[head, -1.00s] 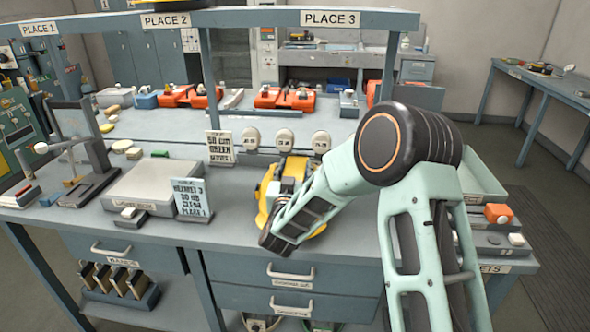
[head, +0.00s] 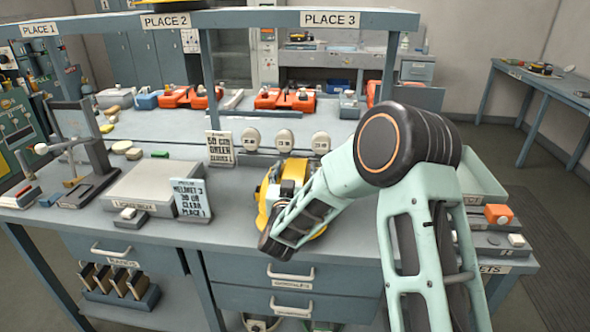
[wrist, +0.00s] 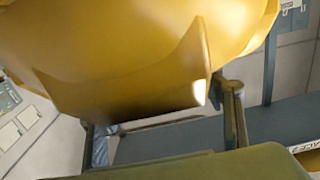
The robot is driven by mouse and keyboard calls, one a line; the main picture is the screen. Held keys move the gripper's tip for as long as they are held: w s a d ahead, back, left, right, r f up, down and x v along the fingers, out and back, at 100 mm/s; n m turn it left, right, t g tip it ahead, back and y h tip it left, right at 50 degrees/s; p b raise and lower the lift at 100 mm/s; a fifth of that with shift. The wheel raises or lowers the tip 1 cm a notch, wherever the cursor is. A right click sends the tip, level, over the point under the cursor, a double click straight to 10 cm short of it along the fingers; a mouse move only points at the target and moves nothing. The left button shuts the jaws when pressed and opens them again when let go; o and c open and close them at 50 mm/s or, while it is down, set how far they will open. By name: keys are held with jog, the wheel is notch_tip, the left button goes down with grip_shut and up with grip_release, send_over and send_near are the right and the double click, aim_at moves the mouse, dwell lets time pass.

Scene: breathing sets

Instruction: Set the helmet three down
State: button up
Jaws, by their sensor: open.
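A yellow helmet (head: 263,200) is over the middle of the bench, partly hidden behind my arm. In the wrist view the yellow helmet (wrist: 150,60) fills the top, very close to the camera. My gripper (wrist: 165,125) shows there with its two fingers apart, one at each side below the shell; I cannot tell whether they touch it. In the head view the gripper is mostly hidden by my arm. A card (head: 191,198) reading helmet 3, clear, place 1 stands left of the helmet. Whether the helmet rests on the bench is hidden.
The top rail has labels for place 1 (head: 39,30), place 2 (head: 165,20) and place 3 (head: 330,19). Another yellow thing sits above place 2. A grey flat box (head: 150,190), a second card (head: 221,148) and round gauges (head: 285,140) stand on the bench. Drawers lie below.

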jog(key=s, duration=1.1)
jog(key=shift+s+a+b, duration=0.25)
jog(key=shift+b, duration=0.2)
